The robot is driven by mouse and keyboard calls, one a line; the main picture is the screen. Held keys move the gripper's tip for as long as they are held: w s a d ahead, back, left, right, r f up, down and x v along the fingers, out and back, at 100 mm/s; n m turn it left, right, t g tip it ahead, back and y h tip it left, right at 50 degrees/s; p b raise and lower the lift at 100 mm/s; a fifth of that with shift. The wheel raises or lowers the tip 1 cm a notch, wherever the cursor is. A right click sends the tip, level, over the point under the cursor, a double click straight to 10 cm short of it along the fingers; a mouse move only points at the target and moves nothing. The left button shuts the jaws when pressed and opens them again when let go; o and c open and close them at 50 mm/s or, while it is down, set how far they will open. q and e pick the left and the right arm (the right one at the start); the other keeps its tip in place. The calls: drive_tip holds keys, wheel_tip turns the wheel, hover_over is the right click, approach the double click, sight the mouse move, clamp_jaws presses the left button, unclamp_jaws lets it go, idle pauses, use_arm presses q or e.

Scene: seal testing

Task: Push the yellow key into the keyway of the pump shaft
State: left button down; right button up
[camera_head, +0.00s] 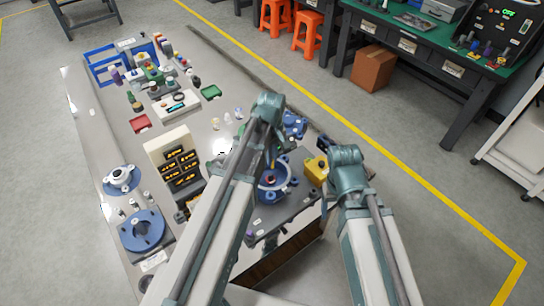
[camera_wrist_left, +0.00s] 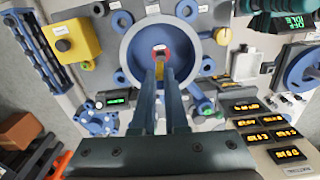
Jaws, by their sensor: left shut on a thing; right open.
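My left gripper (camera_wrist_left: 160,72) is shut on the small yellow key (camera_wrist_left: 160,69), its fingertips over the middle of the blue round pump housing (camera_wrist_left: 127,52). The red-rimmed shaft end (camera_wrist_left: 160,50) shows just beyond the fingertips. The fingers hide part of the key, and I cannot tell whether it touches the keyway. In the head view the pump housing (camera_head: 276,193) stands below my left wrist, with a red spot (camera_head: 269,179) at its centre. My right gripper (camera_head: 324,177) is open, beside the yellow box, and largely hidden by its own wrist.
A yellow box (camera_head: 313,168) with a dark top knob stands right of the pump. A panel of orange displays (camera_head: 181,168) stands left. Blue flanged parts (camera_head: 143,231) lie further left.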

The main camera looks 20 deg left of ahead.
sight(272, 168)
use_arm(q)
drive_tip(key=shift+s, duration=0.15)
drive_tip(key=shift+f+b, duration=2.05)
drive_tip(key=shift+b, duration=0.05)
drive_tip(key=shift+f, duration=0.1)
drive_tip(key=shift+f+b, duration=0.3)
drive_tip(key=shift+b, duration=0.1)
drive_tip(key=c, duration=1.4)
unclamp_jaws()
drive_tip(key=o, duration=0.5)
drive_tip(key=shift+o, duration=0.2)
